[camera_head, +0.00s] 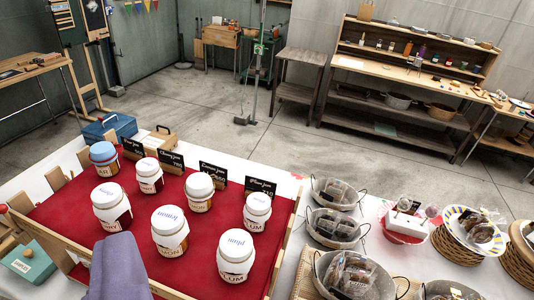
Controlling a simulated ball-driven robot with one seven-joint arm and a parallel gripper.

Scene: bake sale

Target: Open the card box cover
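I cannot tell for sure which box is the card box. A small wooden box (165,139) stands at the back edge of the stall, behind the jar display; a dark detail shows at its top, and I cannot tell whether its cover is open. A blue box (112,126) stands to its left and looks closed. A green box (28,264) with a pale label on top sits at the lower left, partly cut off by the frame and looking closed. I see no gripper fingers. A plain grey-purple shape at the bottom may be part of my body.
Several white-lidded jars (170,229) stand on a red-lined display (205,213) with black name cards. A wooden workbench (385,73) stands behind. The concrete floor between is mostly clear.

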